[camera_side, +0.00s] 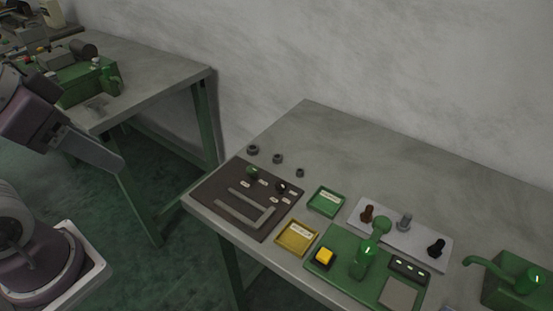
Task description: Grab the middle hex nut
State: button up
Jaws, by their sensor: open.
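Three dark hex nuts lie in a row on the grey table near its back left edge. The middle hex nut (278,158) is between a larger nut (253,150) on its left and a smaller nut (300,172) on its right. All three are uncovered and apart from each other. My gripper (106,158) appears at the left, at the end of the purple wrist, seen side-on, well away from the nuts. It is open, and nothing shows in it.
A dark mat (214,188) with grey bars lies in front of the nuts. Green (341,207) and yellow (281,247) trays, a green press (363,262) and a pale plate (393,240) with upright parts stand to the right. Another table (150,80) with a green machine stands at left.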

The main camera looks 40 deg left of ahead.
dwell(0.3)
jog(key=w+r+n+g+h, duration=0.1)
jog(key=w+r+n, duration=0.2)
jog(key=w, duration=0.2)
jog(key=n+g+y, duration=0.1)
jog(key=n+g, duration=0.4)
jog(key=n, duration=1)
send_over(276, 156)
notch_tip(276, 156, down, 23)
jog(key=shift+a+f, duration=0.1)
jog(key=shift+f, duration=0.1)
notch_tip(276, 156, down, 7)
jog(key=shift+f, duration=0.15)
grip_shut()
